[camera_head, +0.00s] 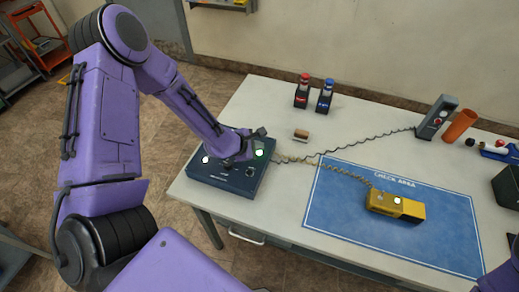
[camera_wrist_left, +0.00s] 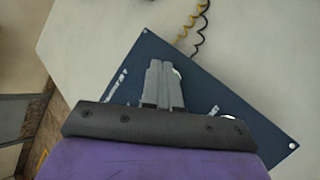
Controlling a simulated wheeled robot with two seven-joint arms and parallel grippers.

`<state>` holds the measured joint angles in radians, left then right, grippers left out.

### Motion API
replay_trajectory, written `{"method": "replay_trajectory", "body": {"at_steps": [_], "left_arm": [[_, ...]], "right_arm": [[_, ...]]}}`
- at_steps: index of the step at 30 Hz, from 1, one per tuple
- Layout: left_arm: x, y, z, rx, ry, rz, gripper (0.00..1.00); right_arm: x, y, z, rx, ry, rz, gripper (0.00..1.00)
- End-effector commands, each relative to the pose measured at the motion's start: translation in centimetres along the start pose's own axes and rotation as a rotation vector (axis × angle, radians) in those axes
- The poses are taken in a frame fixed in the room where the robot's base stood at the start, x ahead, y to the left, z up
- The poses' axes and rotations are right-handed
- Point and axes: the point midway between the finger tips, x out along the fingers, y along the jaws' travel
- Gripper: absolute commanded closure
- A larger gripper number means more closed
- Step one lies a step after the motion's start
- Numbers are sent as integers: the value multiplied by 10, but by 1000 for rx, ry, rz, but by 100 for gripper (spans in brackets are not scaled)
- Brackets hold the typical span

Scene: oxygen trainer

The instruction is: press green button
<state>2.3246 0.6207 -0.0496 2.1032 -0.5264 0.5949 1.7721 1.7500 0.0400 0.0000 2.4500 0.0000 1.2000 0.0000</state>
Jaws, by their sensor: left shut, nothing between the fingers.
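The dark blue control box (camera_head: 225,186) sits at the left end of the table, with small lit spots on its top. The left gripper is shut and empty, above the box's top. In the left wrist view its two fingers (camera_wrist_left: 162,68) are together over the box's panel (camera_wrist_left: 130,80). A white round lit part (camera_wrist_left: 177,72) peeks out beside the fingertips, partly hidden. I cannot tell whether the fingers touch it. My right gripper is not in view.
A blue mat (camera_head: 340,225) holds a yellow device (camera_head: 395,205), wired by a coiled cable. Red (camera_head: 302,92) and blue (camera_head: 325,96) bottle-like items stand at the back. A brown-topped block (camera_head: 301,135), grey handset unit (camera_head: 436,117) and orange cylinder (camera_head: 459,126) are also on the table.

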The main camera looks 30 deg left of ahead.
Motion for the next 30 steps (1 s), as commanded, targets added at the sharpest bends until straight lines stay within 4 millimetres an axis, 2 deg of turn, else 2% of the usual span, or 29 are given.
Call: {"method": "replay_trajectory", "body": {"at_steps": [1, 9, 21, 30], "left_arm": [[-4, 3, 3, -2, 0, 0, 100], [-3, 2, 2, -1, 0, 0, 100], [-37, 27, 27, -2, -1, 1, 100], [-45, 32, 32, -1, 0, 0, 100]], "right_arm": [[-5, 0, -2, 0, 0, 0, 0], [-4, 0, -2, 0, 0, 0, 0], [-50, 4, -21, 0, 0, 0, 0], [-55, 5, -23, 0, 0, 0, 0]]}}
